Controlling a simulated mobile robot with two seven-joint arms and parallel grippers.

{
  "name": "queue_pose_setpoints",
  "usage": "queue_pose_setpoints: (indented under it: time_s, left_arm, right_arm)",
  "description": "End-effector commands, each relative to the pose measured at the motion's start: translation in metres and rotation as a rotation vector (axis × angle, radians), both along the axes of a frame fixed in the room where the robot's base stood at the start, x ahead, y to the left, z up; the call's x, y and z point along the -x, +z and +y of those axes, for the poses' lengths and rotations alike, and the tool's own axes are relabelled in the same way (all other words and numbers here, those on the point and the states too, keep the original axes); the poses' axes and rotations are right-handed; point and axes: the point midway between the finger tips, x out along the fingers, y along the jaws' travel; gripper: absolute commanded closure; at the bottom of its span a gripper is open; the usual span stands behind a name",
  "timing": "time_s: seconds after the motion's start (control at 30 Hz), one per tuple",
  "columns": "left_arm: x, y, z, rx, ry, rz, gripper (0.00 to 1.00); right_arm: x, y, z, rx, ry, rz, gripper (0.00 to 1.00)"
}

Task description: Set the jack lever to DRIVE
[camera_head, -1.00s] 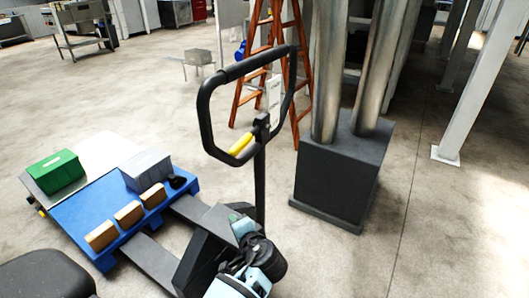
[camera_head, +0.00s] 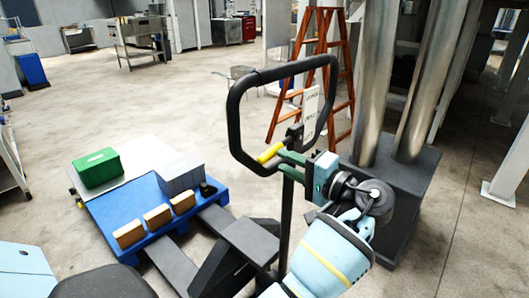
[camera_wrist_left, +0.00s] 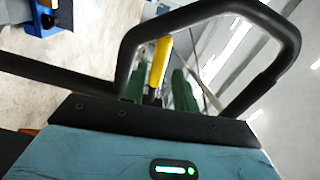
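The jack lever is a yellow-gripped lever (camera_head: 270,152) inside the black handle loop (camera_head: 236,116) of the pallet jack. It also shows in the left wrist view (camera_wrist_left: 160,62), running up between my green fingers. My left gripper (camera_head: 283,160) is at the lever, reaching in from the right side of the loop. Its fingers stand apart on either side of the lever, with gaps visible in the wrist view (camera_wrist_left: 158,88). Whether a finger touches the lever cannot be told. My right gripper is not in view.
An orange ladder (camera_head: 344,84) and a dark block with metal columns (camera_head: 420,185) stand behind and right. The floor at upper left is open.

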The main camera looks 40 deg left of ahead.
Motion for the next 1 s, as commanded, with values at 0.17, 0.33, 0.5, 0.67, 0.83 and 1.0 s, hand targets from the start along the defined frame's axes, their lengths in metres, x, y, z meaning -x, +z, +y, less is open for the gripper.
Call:
queue_pose_setpoints:
  time_s: [0.17, 0.33, 0.5, 0.67, 0.83, 1.0]
  left_arm:
    - [-0.001, 0.002, 0.023, 0.000, 0.003, -0.002, 0.71]
    - [-0.003, 0.001, 0.049, -0.001, 0.001, -0.001, 0.71]
    - [-0.005, 0.001, 0.067, 0.000, 0.000, -0.001, 0.71]
    - [-0.006, 0.000, 0.074, 0.000, -0.001, 0.000, 0.71]
    - [-0.006, -0.001, 0.074, 0.001, -0.001, 0.001, 0.71]
    - [-0.006, -0.001, 0.074, 0.001, -0.001, 0.001, 0.84]
  right_arm:
    - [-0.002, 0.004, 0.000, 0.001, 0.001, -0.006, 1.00]
    - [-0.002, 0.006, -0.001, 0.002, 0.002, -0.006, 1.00]
    - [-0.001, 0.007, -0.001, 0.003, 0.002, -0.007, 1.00]
    - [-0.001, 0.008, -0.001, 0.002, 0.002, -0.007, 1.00]
    - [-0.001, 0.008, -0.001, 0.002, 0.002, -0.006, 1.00]
    - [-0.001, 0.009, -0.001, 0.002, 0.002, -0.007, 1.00]
